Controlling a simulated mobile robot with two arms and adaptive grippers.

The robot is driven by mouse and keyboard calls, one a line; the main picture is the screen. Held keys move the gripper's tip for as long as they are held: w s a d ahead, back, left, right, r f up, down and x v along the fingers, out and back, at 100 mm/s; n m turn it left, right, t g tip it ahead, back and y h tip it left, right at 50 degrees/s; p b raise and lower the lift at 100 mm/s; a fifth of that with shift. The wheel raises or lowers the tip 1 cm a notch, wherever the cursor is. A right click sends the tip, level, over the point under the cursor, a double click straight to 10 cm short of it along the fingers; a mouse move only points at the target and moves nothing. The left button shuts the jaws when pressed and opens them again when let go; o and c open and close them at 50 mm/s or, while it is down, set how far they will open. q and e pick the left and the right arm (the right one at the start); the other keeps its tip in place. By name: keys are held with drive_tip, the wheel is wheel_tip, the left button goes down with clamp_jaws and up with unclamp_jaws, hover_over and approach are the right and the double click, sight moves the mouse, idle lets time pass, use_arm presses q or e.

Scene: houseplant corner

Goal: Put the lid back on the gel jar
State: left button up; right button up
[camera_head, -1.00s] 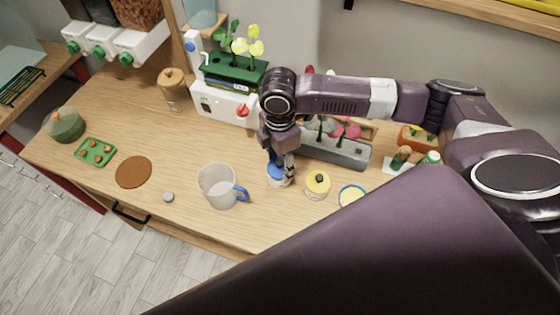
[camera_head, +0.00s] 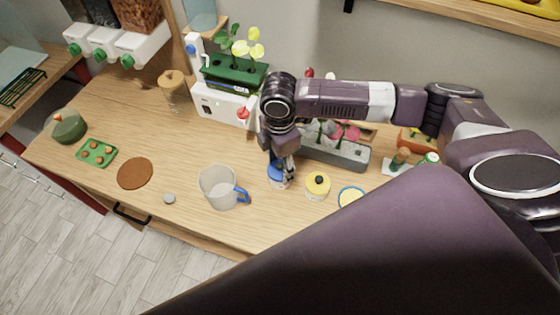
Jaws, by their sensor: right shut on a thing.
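My right gripper (camera_head: 283,167) points down at the front middle of the wooden counter, its fingers closed around a blue lid (camera_head: 275,171). A small pale jar (camera_head: 279,184) shows just under the lid; it looks like the gel jar. The fingers hide part of both, so I cannot tell whether the lid is seated on the jar or just above it. My left gripper is out of view.
A clear jug (camera_head: 220,188) with a blue handle is close on the left. A grey planter (camera_head: 340,155) is behind. The counter (camera_head: 125,118) has free room at left.

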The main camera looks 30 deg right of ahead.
drive_tip(key=shift+p, duration=0.5)
idle(0.4)
drive_tip(key=o, duration=1)
drive_tip(key=shift+c, duration=0.2)
drive_tip(key=shift+o, duration=0.6)
drive_tip(key=o, duration=0.4)
drive_tip(key=shift+r, duration=0.1)
